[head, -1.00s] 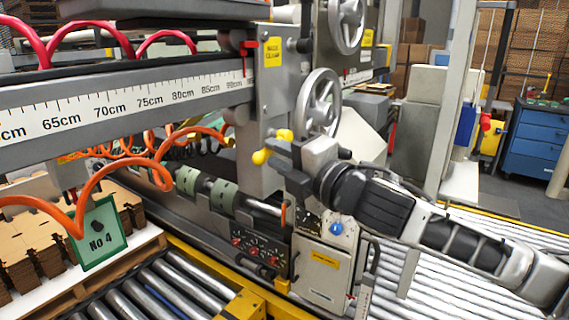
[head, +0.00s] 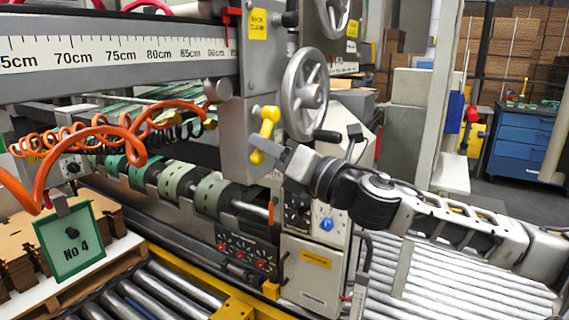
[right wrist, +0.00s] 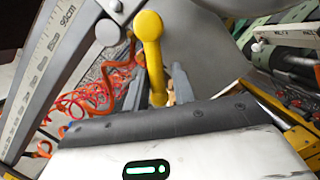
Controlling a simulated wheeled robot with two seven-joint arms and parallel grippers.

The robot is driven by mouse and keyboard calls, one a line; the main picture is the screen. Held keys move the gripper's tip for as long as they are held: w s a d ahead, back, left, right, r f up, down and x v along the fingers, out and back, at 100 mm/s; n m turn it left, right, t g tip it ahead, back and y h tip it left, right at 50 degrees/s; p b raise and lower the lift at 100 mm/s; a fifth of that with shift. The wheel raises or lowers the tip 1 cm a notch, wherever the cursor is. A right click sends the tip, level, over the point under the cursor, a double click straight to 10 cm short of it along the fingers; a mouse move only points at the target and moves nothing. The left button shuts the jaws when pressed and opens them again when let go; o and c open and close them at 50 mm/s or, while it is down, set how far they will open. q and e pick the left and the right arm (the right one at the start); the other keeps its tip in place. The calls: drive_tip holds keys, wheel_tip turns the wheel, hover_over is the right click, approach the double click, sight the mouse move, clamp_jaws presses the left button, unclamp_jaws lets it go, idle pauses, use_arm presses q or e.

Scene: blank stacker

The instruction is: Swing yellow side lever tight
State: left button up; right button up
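The yellow side lever (head: 264,135) is on the grey end bracket of the ruler beam in the head view. It stands steeply, with a knob at each end, its upper end leaning slightly right. My right gripper (head: 277,150) is at its lower end, reaching in from the right. In the right wrist view the yellow lever (right wrist: 152,55) runs down between the two grey fingers of the right gripper (right wrist: 158,88). The fingers are apart, with gaps beside the lever; its lowest part is hidden behind the gripper body. My left gripper is not in view.
A large grey handwheel (head: 305,93) is close above my right gripper. A control box with a blue knob (head: 326,224) stands below the forearm. Orange coiled hoses (head: 125,135) hang to the left. Roller conveyors (head: 410,260) lie below.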

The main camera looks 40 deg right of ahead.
use_arm(q)
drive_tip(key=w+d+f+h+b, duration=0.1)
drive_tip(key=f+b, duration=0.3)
drive_tip(key=b, duration=0.5)
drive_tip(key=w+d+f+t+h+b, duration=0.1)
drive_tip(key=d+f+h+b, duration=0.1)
drive_tip(key=b, duration=0.7)
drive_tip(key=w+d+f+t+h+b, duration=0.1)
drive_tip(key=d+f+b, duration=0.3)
drive_tip(key=b, duration=0.5)
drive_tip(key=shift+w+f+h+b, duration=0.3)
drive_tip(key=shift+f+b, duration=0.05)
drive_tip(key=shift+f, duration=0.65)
use_arm(e)
drive_tip(key=s+d+f+n+y, duration=0.2)
drive_tip(key=s+d+f+n, duration=0.1)
drive_tip(key=s+d+n, duration=0.3)
drive_tip(key=shift+s+d+n+g+y, duration=0.3)
drive_tip(key=shift+s+n+y, duration=0.1)
drive_tip(key=shift+n, duration=0.8)
